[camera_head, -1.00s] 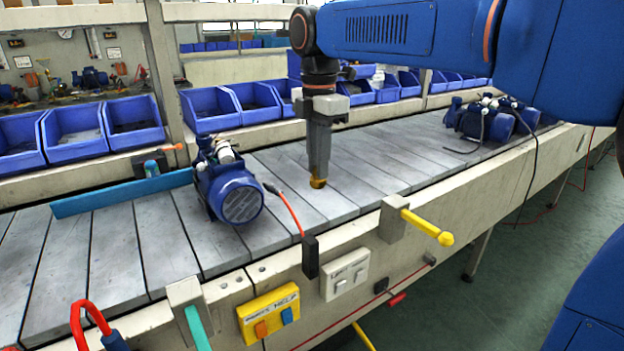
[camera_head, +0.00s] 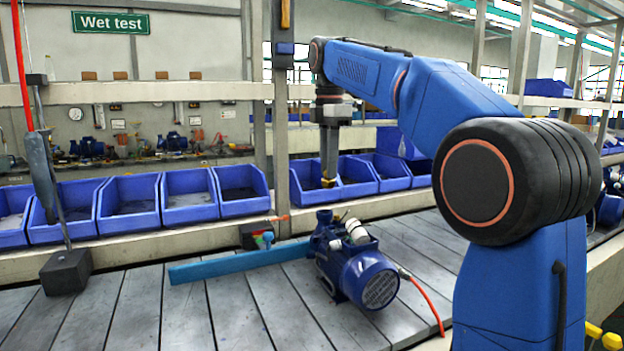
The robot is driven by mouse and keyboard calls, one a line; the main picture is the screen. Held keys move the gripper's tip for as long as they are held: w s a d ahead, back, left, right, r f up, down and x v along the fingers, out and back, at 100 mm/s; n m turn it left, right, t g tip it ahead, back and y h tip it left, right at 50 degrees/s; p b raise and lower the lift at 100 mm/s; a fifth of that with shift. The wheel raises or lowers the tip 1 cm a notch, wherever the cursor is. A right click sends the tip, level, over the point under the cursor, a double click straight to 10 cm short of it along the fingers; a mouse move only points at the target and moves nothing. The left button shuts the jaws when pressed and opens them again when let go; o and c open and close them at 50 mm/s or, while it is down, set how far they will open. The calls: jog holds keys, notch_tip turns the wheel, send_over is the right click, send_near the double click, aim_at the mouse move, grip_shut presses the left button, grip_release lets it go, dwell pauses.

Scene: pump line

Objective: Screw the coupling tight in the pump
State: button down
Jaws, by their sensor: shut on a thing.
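The blue pump (camera_head: 362,278) stands on the grey slatted line, its round motor end toward me and its narrower pump head at the far left end. My gripper (camera_head: 328,172) points straight down. It is shut on a small brass-yellow coupling (camera_head: 328,183), of which only the lower end shows below the fingers. In the picture the coupling is just above the pump head, with a gap between them. I cannot tell from this one view whether it is directly over a port. The port opening is not clearly visible.
A long blue bar (camera_head: 238,262) lies left of the pump. A red cable (camera_head: 428,300) runs from the pump to the right. Blue bins (camera_head: 190,195) line the ledge behind. A dark block with a post (camera_head: 66,272) stands at left.

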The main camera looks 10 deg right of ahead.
aim_at(325, 179)
jog(key=shift+w+a+r, duration=0.15)
jog(key=shift+w+a, duration=0.05)
jog(key=shift+w, duration=0.05)
jog(key=shift+a+f, duration=0.2)
jog(key=shift+a, duration=0.05)
jog(key=shift+f, duration=3)
jog(key=shift+f, duration=0.2)
jog(key=c, duration=1.6)
grip_release()
jog(key=shift+o, duration=0.2)
jog(key=shift+r, duration=3)
jog(key=shift+f, duration=0.1)
